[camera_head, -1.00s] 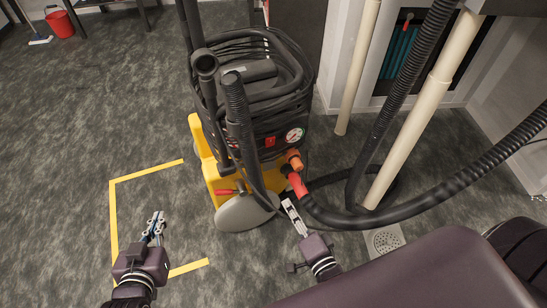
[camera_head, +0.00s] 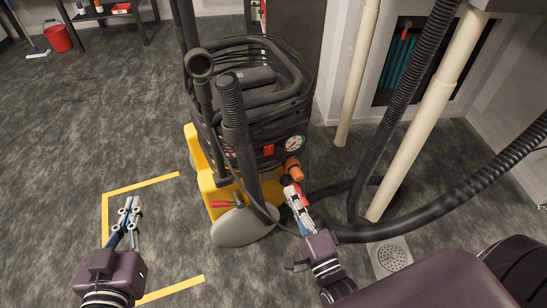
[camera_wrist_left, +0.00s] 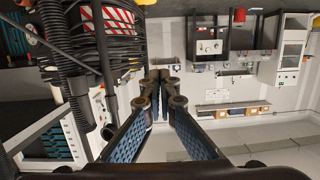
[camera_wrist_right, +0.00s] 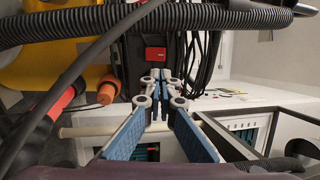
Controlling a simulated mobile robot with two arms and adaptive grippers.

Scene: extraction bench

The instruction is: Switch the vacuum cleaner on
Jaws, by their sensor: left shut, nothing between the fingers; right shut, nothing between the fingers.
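The vacuum cleaner (camera_head: 250,100) stands upright in the middle of the head view, black with a yellow base (camera_head: 207,180) and coiled hose and cable. Its red switch (camera_head: 268,150) is on the front beside a round gauge (camera_head: 295,143); the switch also shows in the right wrist view (camera_wrist_right: 156,54), just beyond the fingertips. My right gripper (camera_head: 295,192) is shut and empty, low in front of the machine by the orange hose fitting (camera_head: 293,168). It appears apart from the switch. My left gripper (camera_head: 130,207) is shut and empty over the floor, left of the machine.
A thick black hose (camera_head: 450,205) runs from the machine's front to the right. Beige pipes (camera_head: 425,115) stand at the right, near a floor drain (camera_head: 393,257). Yellow tape (camera_head: 140,185) marks the floor at the left. A red bucket (camera_head: 58,37) is far back left.

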